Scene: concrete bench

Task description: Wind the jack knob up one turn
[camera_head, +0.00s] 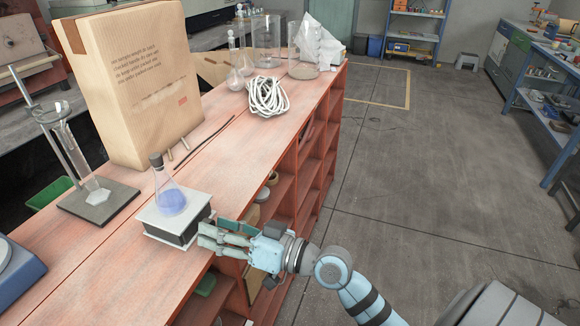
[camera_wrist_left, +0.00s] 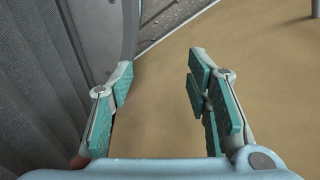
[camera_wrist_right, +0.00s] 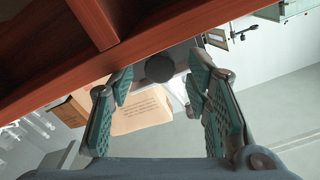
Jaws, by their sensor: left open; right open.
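The jack (camera_head: 170,235) is a low stand with a white top and dark body at the near edge of the red bench. A flask (camera_head: 169,192) of blue-violet liquid with a dark stopper stands upright on it. My right gripper (camera_head: 208,233) is open at the jack's right side. In the right wrist view, a dark round knob (camera_wrist_right: 160,68) shows between and beyond its open fingers, with no visible grip on it. The knob is not clear in the head view. My left gripper (camera_wrist_left: 160,70) is open and empty in the left wrist view, away from the jack.
A ring stand (camera_head: 62,150) and a large paper bag (camera_head: 140,85) stand left of and behind the jack. A coiled white rope (camera_head: 268,97) and glassware lie farther back. The bench edge and open shelves (camera_head: 290,185) are close to my right arm.

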